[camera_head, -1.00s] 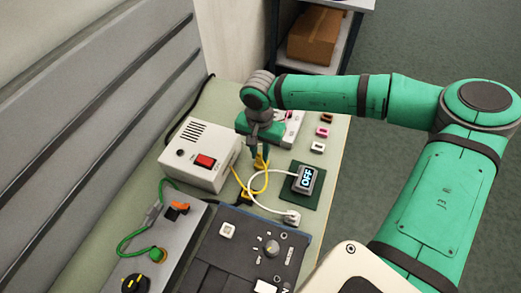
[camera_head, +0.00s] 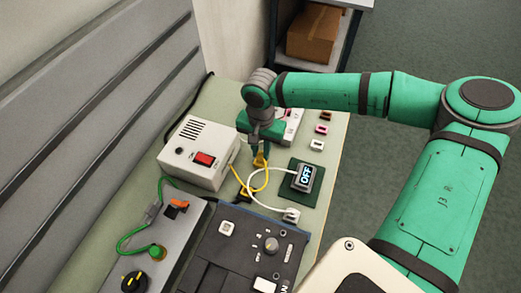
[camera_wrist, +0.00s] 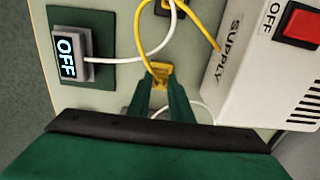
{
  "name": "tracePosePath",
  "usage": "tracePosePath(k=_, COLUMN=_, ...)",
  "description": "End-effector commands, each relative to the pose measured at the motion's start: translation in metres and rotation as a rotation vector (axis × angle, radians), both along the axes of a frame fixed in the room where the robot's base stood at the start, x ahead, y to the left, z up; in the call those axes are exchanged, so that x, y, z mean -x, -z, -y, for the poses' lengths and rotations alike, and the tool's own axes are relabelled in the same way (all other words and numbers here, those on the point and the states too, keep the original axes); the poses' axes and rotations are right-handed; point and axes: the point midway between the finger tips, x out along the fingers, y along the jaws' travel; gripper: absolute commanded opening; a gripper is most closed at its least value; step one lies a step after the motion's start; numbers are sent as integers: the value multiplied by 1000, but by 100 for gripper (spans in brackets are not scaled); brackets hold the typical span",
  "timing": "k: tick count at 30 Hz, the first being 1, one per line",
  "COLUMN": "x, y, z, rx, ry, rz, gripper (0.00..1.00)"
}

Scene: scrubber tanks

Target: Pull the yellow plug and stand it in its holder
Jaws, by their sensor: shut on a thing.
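The yellow plug (camera_head: 260,160) hangs on a yellow cord beside the white supply box (camera_head: 198,153). My gripper (camera_head: 259,154) points down over the table and is shut on the plug. In the wrist view the plug (camera_wrist: 160,72) sits between the fingertips, and its cord runs up the picture and loops toward the supply box (camera_wrist: 265,60). The plug's lower end is hidden, so I cannot tell whether it is in a socket or clear of one. I cannot clearly make out the holder.
A display reading OFF (camera_head: 305,176) stands on a dark green pad, with a white cord to a white plug (camera_head: 291,214). A white unit (camera_head: 290,127) is partly behind my gripper. Small coloured pieces (camera_head: 321,129) lie near the right edge. Control panels (camera_head: 250,250) fill the front.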

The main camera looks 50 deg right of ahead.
Motion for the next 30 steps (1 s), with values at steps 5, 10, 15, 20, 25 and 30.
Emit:
tracePosePath(k=5, x=0, y=5, z=0, rx=-1, ry=1, rz=1, gripper=0)
tracePosePath(k=10, x=0, y=11, z=0, rx=-1, ry=1, rz=1, gripper=0)
tracePosePath(k=15, x=0, y=17, z=0, rx=-1, ry=0, rz=0, gripper=0)
tracePosePath(k=20, x=0, y=20, z=0, rx=0, ry=-1, rz=0, gripper=0)
tracePosePath(k=25, x=-1, y=20, z=-1, rx=0, ry=-2, rz=0, gripper=0)
tracePosePath(k=30, x=-1, y=20, z=-1, rx=0, ry=-2, rz=0, gripper=31)
